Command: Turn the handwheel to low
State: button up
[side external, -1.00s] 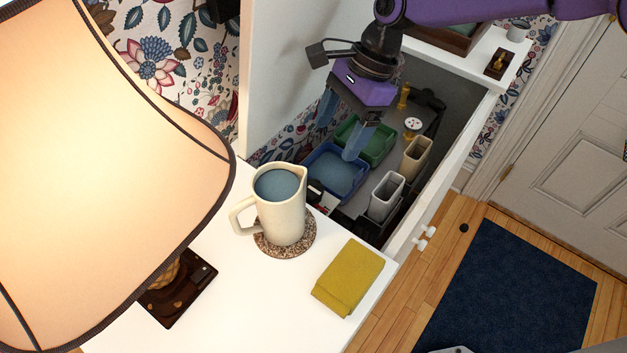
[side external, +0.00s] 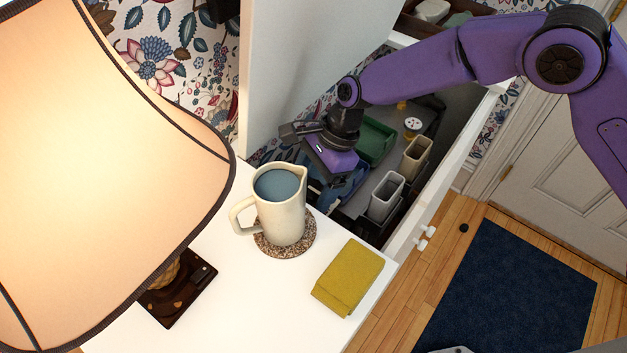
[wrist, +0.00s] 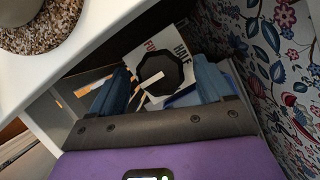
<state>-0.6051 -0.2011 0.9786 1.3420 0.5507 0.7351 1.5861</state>
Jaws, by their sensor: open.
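The handwheel (wrist: 160,72) is a dark, many-sided knob with a pale bar across it. It sits on a white plate (wrist: 182,37) in the wrist view. The plate shows "HALF" and part of a word starting "FU"; I see no "low" mark. My gripper (wrist: 160,68) is open, with one blue finger on each side of the wheel in the picture. I cannot tell whether the fingers touch it. In the side view my gripper (side external: 328,180) is low at the near end of the open drawer, behind the jug. The wheel is hidden there.
A cream jug (side external: 282,212) stands on a speckled coaster (side external: 268,246) close by. A yellow folded cloth (side external: 349,277) lies on the white top. The drawer holds a green tray (side external: 376,140), a grey cup (side external: 385,196) and a tan cup (side external: 415,158). Flowered wallpaper (wrist: 285,50) is near my right finger.

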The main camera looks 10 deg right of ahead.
jog(key=c, duration=1)
jog(key=shift+c, duration=0.2)
jog(key=n, duration=0.1)
jog(key=n+g, duration=0.1)
jog(key=n, duration=0.1)
jog(key=n+h, duration=0.1)
jog(key=shift+w+n+g, duration=0.25)
jog(key=shift+n+g, duration=0.05)
jog(key=n+h, duration=0.1)
jog(key=n, duration=0.1)
jog(key=n+h, duration=0.1)
jog(key=n, duration=0.2)
jog(key=shift+w+a+g, duration=0.1)
jog(key=shift+a+g, duration=0.1)
jog(key=shift+g, duration=0.2)
jog(key=shift+n, duration=0.4)
